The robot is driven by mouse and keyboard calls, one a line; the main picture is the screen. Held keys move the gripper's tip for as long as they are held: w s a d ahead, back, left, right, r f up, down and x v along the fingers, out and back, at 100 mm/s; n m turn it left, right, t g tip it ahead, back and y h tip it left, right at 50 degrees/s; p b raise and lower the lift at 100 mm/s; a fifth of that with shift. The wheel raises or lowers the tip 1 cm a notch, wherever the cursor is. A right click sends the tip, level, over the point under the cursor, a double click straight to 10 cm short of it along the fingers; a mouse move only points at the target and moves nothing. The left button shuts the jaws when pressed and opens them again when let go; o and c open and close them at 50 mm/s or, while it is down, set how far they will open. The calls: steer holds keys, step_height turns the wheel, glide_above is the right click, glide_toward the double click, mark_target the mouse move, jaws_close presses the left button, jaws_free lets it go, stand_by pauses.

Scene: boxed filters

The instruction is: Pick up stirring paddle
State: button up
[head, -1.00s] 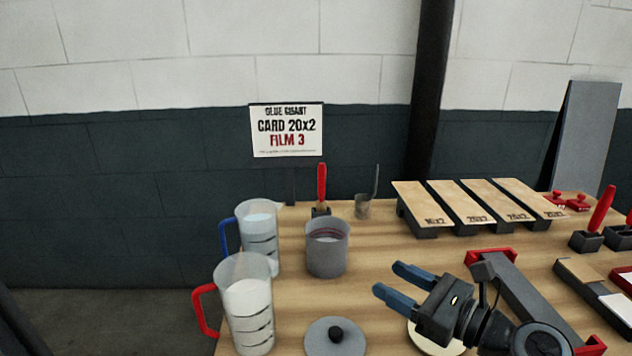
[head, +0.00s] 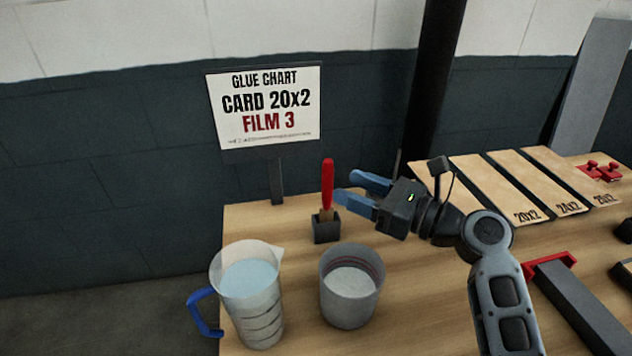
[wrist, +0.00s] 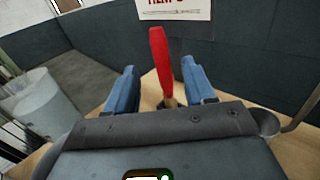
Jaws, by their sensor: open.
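The stirring paddle, seen as a red-handled tool (head: 327,182) with a tan lower part, stands upright in a small black holder (head: 327,230) near the table's back left. My gripper (head: 347,185) is open and empty, its blue fingers pointing left at the handle from just to its right. In the wrist view the red handle (wrist: 160,62) shows in the gap between the two fingertips of my gripper (wrist: 159,80), seemingly just beyond them. I cannot tell whether the tips reach around it. The paddle's lower end is hidden in the holder.
A grey pot (head: 350,300) stands close in front of the holder. A measuring jug (head: 252,305) with a blue handle stands at the table's left edge. A glue chart sign (head: 265,108) rises behind. Labelled cards (head: 500,185) lie at the right.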

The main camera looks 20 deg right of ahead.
steer(key=p+x, duration=0.1)
steer(key=x, duration=0.7)
steer(key=shift+r, duration=0.2)
steer(key=shift+d, duration=0.1)
steer(key=shift+c, duration=0.3)
jaws_close()
